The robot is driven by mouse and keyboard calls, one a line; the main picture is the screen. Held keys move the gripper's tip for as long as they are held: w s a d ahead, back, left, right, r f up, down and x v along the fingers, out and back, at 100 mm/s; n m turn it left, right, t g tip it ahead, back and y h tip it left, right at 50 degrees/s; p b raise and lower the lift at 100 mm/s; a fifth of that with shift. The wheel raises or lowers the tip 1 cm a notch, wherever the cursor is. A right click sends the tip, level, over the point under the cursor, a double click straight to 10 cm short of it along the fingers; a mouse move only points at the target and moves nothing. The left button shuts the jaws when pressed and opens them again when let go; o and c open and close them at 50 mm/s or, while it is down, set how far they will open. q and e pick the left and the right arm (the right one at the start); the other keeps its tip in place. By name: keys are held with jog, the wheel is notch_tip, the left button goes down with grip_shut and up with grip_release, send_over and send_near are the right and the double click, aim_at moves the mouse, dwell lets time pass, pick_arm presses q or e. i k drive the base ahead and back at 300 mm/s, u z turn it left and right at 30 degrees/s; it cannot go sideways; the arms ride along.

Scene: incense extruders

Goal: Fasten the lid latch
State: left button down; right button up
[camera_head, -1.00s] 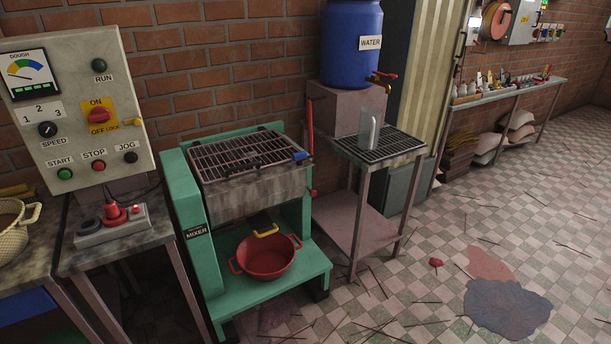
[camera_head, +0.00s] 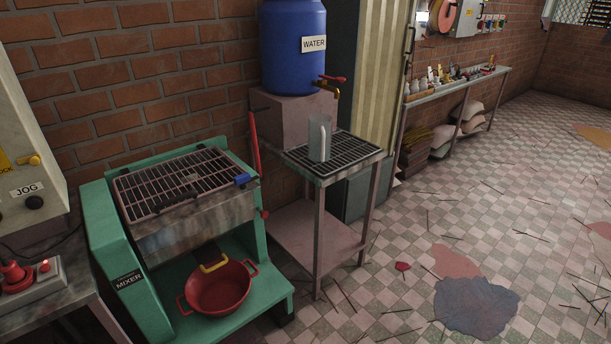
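The green mixer (camera_head: 128,245) stands at the left against the brick wall, marked MIXER on its front panel. Its barred grate lid (camera_head: 150,184) lies down over the grey trough (camera_head: 195,226). A blue piece (camera_head: 242,179), which looks like the lid latch, sits at the lid's right front corner. Whether it is fastened is too small to tell. A red lever (camera_head: 254,143) stands upright at the mixer's right rear. Neither of my grippers shows in the view.
A red pot (camera_head: 218,288) sits on the mixer's base. To the right, a metal stand (camera_head: 346,172) holds a clear jug (camera_head: 319,138) under the blue water barrel (camera_head: 293,45). A control panel (camera_head: 25,160) is at the left edge. Tiled floor (camera_head: 400,215) with sticks and stains lies open at right.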

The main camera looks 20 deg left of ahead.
aim_at(242, 181)
jog(key=z, duration=0.15)
jog(key=i, duration=0.9)
jog(key=u, duration=0.2)
